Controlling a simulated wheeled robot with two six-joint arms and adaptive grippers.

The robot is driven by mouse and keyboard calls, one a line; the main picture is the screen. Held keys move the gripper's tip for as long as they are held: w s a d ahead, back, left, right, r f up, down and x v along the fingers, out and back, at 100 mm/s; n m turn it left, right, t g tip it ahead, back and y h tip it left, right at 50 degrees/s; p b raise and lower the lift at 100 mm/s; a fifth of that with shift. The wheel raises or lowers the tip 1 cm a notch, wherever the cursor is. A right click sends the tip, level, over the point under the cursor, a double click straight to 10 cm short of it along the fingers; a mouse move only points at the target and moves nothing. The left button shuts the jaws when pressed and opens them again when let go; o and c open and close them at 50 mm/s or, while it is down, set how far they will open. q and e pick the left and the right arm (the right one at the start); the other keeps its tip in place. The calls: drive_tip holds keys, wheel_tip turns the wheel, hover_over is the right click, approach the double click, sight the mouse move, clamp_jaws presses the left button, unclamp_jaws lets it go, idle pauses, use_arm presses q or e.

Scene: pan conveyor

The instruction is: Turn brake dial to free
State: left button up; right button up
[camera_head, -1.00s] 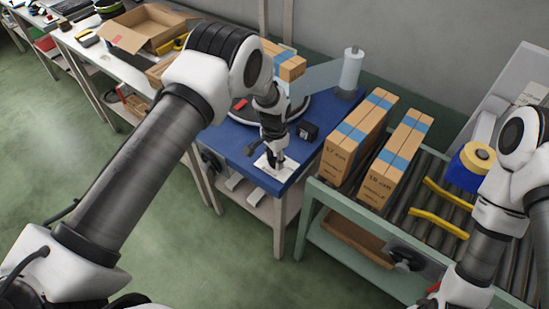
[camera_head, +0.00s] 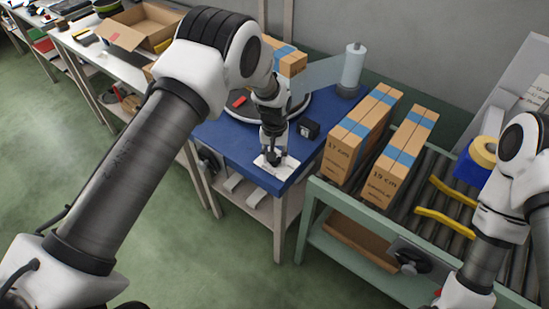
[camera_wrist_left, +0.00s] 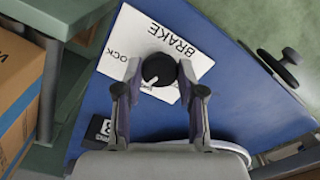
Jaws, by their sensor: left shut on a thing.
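The brake dial (camera_wrist_left: 158,70) is a small round black knob with a white pointer mark, on a white card (camera_wrist_left: 133,38) lettered BRAKE on the blue table. In the left wrist view its pointer aims to the lower left. A partly hidden word ending in "OCK" shows left of the knob. No "free" label is readable. My left gripper (camera_wrist_left: 159,76) is shut on the dial, one finger on each side. In the head view the left gripper (camera_head: 274,158) points down over the card (camera_head: 287,165), mostly covering the dial. My right gripper is out of view.
A small black box (camera_head: 308,128) stands on the blue table (camera_head: 222,138) close to the left gripper. Two tall cartons (camera_head: 360,137) (camera_head: 402,155) stand on the roller conveyor to the right. A black side knob (camera_wrist_left: 291,56) shows at the table's edge.

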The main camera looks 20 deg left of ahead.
use_arm(q)
drive_tip(key=n+b, duration=0.1)
drive_tip(key=n, duration=0.2)
drive_tip(key=shift+f+n, duration=0.15)
drive_tip(key=shift+n, duration=0.25)
drive_tip(key=n+b, duration=0.1)
drive_tip(key=n, duration=0.2)
drive_tip(key=shift+n, duration=0.3)
drive_tip(key=n, duration=0.3)
drive_tip(key=shift+n, duration=0.3)
drive_tip(key=shift+n+b, duration=0.55)
drive_tip(key=shift+n, duration=1.45)
drive_tip(key=o, duration=1.1)
drive_tip(key=shift+o, duration=0.2)
